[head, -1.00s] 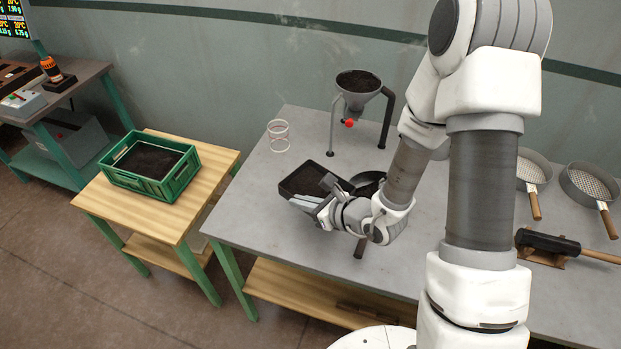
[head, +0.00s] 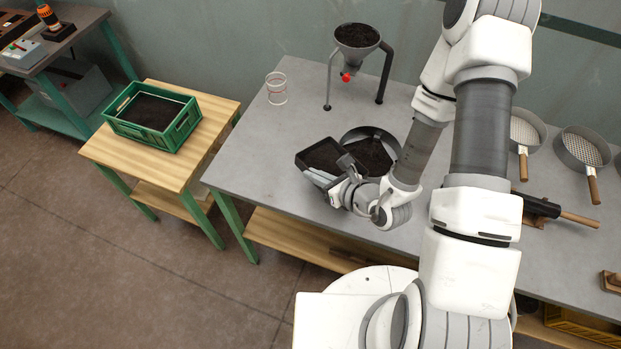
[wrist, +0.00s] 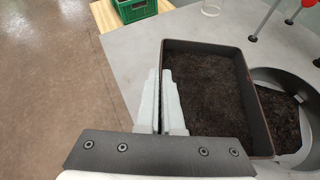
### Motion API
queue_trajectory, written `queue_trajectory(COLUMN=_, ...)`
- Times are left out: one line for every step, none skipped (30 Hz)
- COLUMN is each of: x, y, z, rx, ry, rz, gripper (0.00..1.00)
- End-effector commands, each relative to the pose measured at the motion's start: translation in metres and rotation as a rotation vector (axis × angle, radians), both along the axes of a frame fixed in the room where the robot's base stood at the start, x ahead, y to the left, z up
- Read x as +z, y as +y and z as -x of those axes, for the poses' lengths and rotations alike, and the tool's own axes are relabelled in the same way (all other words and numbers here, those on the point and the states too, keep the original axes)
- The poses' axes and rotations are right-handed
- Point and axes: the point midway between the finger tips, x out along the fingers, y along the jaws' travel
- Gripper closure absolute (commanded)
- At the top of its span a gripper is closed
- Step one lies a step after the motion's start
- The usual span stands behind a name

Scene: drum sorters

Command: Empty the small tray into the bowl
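The small tray (head: 303,163) is a dark rectangular tray with dark soil in it. It is at the front of the grey table, just left of the bowl. In the wrist view the tray (wrist: 258,110) looks roughly level, with soil spread over its floor. My gripper (head: 345,172) is at its near side in the head view. In the wrist view the fingers (wrist: 163,88) are close together on the tray's left wall. The bowl (head: 398,146) is round and dark, with dark soil in it; its near side is partly hidden by my gripper. It also shows in the wrist view (wrist: 265,73).
A funnel (head: 357,38) of soil on a stand with a red valve is behind the bowl. A clear glass (head: 276,88) stands back left. Two sieves (head: 524,133) and a dark tool with a wooden handle (head: 540,206) lie right. A green crate (head: 187,125) is on the wooden table.

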Motion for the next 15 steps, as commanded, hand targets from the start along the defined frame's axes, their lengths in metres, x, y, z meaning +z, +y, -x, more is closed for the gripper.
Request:
queue_trajectory(x=0.002, y=-0.004, z=-0.004, rx=-0.004, ry=0.010, rz=-0.018, gripper=1.00)
queue_trajectory(x=0.004, y=-0.006, z=-0.005, rx=-0.003, ry=0.021, rz=-0.028, gripper=1.00)
queue_trajectory(x=0.005, y=-0.007, z=-0.007, rx=-0.002, ry=0.035, rz=-0.043, gripper=1.00)
queue_trajectory(x=0.006, y=-0.008, z=-0.009, rx=-0.003, ry=0.043, rz=-0.056, gripper=1.00)
queue_trajectory(x=0.007, y=-0.010, z=-0.010, rx=-0.002, ry=0.053, rz=-0.068, gripper=1.00)
queue_trajectory(x=0.010, y=-0.011, z=-0.011, rx=-0.002, ry=0.066, rz=-0.082, gripper=1.00)
queue_trajectory(x=0.011, y=-0.013, z=-0.012, rx=-0.001, ry=0.075, rz=-0.091, gripper=1.00)
queue_trajectory(x=0.013, y=-0.015, z=-0.013, rx=-0.002, ry=0.086, rz=-0.099, gripper=1.00)
queue_trajectory(x=0.014, y=-0.016, z=-0.014, rx=0.000, ry=0.096, rz=-0.113, gripper=1.00)
queue_trajectory(x=0.016, y=-0.016, z=-0.015, rx=0.000, ry=0.102, rz=-0.122, gripper=1.00)
queue_trajectory(x=0.017, y=-0.017, z=-0.017, rx=0.000, ry=0.109, rz=-0.131, gripper=1.00)
queue_trajectory(x=0.018, y=-0.019, z=-0.018, rx=0.001, ry=0.119, rz=-0.140, gripper=1.00)
queue_trajectory(x=0.020, y=-0.020, z=-0.019, rx=0.000, ry=0.126, rz=-0.147, gripper=1.00)
queue_trajectory(x=0.021, y=-0.021, z=-0.019, rx=0.001, ry=0.134, rz=-0.155, gripper=1.00)
queue_trajectory(x=0.022, y=-0.023, z=-0.020, rx=-0.001, ry=0.143, rz=-0.162, gripper=1.00)
